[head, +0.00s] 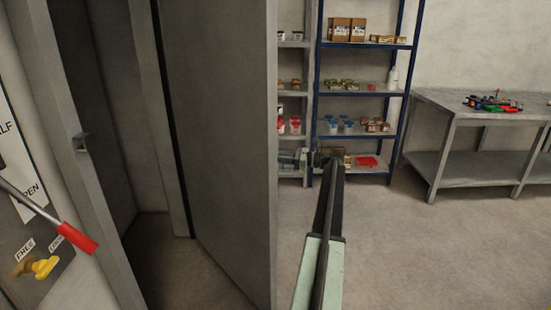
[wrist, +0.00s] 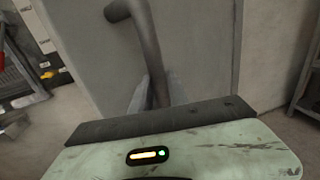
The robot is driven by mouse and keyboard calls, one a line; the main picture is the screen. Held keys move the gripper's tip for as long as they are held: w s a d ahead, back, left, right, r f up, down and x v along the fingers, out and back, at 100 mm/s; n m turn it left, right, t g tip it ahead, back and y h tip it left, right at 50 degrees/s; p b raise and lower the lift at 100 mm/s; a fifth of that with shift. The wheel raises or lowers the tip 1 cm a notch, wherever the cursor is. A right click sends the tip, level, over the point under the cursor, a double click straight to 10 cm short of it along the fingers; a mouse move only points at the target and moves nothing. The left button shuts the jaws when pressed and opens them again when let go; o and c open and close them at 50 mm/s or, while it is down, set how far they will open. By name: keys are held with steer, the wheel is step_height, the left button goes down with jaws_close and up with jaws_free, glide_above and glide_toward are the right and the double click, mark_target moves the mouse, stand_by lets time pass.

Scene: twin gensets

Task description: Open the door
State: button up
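The grey door (head: 222,130) stands open from its frame (head: 85,140), with a gap showing between them. My gripper (head: 298,158) is at the door's right edge in the head view, partly hidden behind it. In the wrist view the door's face (wrist: 195,45) fills the middle. A dark bent handle (wrist: 148,42) sticks out from it. The fingers of my gripper (wrist: 155,92) lie on both sides of the handle's bar and appear closed on it. The handle is hidden by the door in the head view.
At left is a panel with a red-gripped lever (head: 75,237) and a yellow knob (head: 45,267). A blue shelf rack (head: 320,85) with boxes and jars stands at the back. A grey workbench (head: 450,108) holds tools at right. The floor (head: 390,250) at right is clear.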

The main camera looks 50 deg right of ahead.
steer(key=o, duration=0.3)
steer(key=shift+w+a, duration=0.1)
steer(key=shift+w, duration=0.1)
steer(key=shift+o, duration=0.2)
steer(key=shift+s, duration=0.1)
steer(key=v, duration=0.7)
steer(key=shift+s+d, duration=0.25)
steer(key=shift+s, duration=0.05)
